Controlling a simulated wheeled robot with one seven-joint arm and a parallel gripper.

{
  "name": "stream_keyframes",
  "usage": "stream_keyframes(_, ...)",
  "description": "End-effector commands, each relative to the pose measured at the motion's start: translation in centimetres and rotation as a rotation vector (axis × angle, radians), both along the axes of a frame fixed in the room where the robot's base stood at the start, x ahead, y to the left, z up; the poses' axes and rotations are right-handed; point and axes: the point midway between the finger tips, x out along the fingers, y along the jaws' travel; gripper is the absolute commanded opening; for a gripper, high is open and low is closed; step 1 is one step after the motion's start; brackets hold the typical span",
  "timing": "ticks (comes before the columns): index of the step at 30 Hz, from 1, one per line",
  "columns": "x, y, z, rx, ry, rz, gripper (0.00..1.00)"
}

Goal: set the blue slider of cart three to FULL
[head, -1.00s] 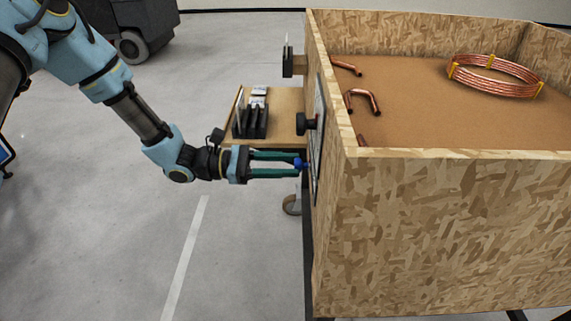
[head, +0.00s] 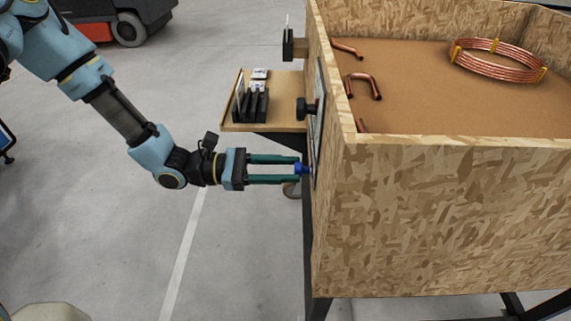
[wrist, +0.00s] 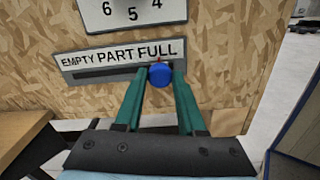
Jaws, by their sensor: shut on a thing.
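The blue slider knob (wrist: 160,75) is at the right part of its slot, below the word FULL on the label plate (wrist: 120,55) reading EMPTY, PART, FULL. The plate is on the chipboard side of the cart (head: 440,215). In the head view the blue knob (head: 301,169) is at the cart's left side. My gripper (head: 300,169) reaches it from the left, level, with its two green fingers closed around the knob. In the wrist view the fingertips (wrist: 164,74) are on either side of it. The red mark above the knob is partly hidden.
A dial plate (wrist: 130,12) with numbers is above the slider, and a black knob (head: 307,106) sticks out there. A wooden shelf (head: 285,95) with a black rack (head: 250,105) is behind my gripper. A copper coil (head: 498,62) lies in the cart.

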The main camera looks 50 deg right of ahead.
Motion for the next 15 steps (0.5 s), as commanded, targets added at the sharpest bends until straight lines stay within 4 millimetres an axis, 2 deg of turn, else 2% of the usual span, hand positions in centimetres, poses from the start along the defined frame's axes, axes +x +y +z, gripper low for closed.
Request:
stream_keyframes(1, -0.37, 0.42, -0.21, 0.006, 0.0, -0.012, 0.41)
stream_keyframes(9, -0.3, 0.28, -0.15, 0.004, 0.001, -0.01, 0.69)
stream_keyframes(15, -0.23, 0.23, -0.11, 0.003, 0.001, -0.008, 0.69)
